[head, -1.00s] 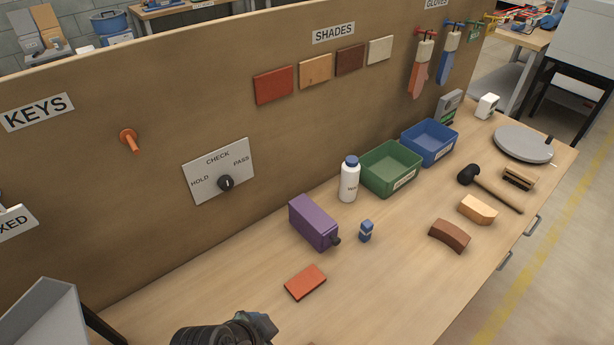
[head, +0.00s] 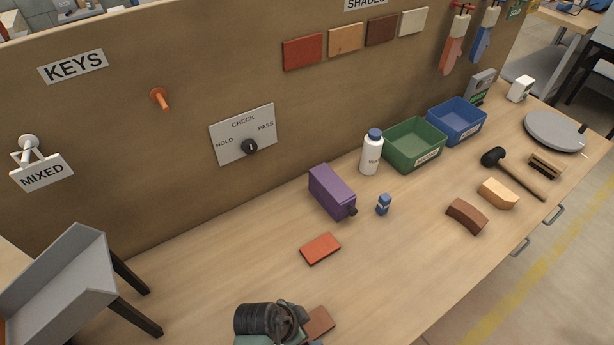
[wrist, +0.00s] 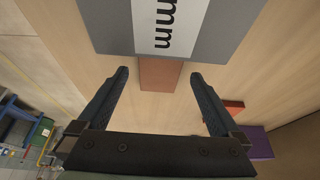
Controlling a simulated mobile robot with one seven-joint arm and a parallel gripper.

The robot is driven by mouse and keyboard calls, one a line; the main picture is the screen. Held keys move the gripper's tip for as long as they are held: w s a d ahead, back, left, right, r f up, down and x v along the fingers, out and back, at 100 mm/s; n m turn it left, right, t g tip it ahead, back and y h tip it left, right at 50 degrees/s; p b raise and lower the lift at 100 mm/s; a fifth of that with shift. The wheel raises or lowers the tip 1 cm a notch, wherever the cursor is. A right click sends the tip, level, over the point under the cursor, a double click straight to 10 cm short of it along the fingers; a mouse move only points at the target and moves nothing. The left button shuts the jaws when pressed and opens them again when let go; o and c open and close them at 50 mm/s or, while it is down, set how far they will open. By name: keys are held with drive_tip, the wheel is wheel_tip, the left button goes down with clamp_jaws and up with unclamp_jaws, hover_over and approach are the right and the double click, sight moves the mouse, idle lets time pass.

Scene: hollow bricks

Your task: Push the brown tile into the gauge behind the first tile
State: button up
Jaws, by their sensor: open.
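The brown tile (wrist: 160,75) lies flat ahead of my gripper (wrist: 158,78) in the wrist view. The far end of the tile meets the edge of a grey block with a white "mm" label (wrist: 165,22), which looks like the gauge. I cannot tell how far the tile reaches under it. My gripper is open and empty, its fingers on either side of the tile's line. In the head view, part of the brown tile (head: 319,322) shows beside my dark wrist; my fingers and the gauge are hidden there. I cannot make out a first tile in the gauge.
A red tile (head: 320,248) and a purple box (head: 331,191) lie towards the back panel. A grey tray on black legs (head: 62,275) stands at the left. The bench between tile and bricks is clear.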

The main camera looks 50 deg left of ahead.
drive_tip(key=shift+x, duration=0.9)
drive_tip(key=c, duration=1.5)
drive_tip(key=shift+d+f, duration=0.1)
drive_tip(key=shift+s, duration=0.25)
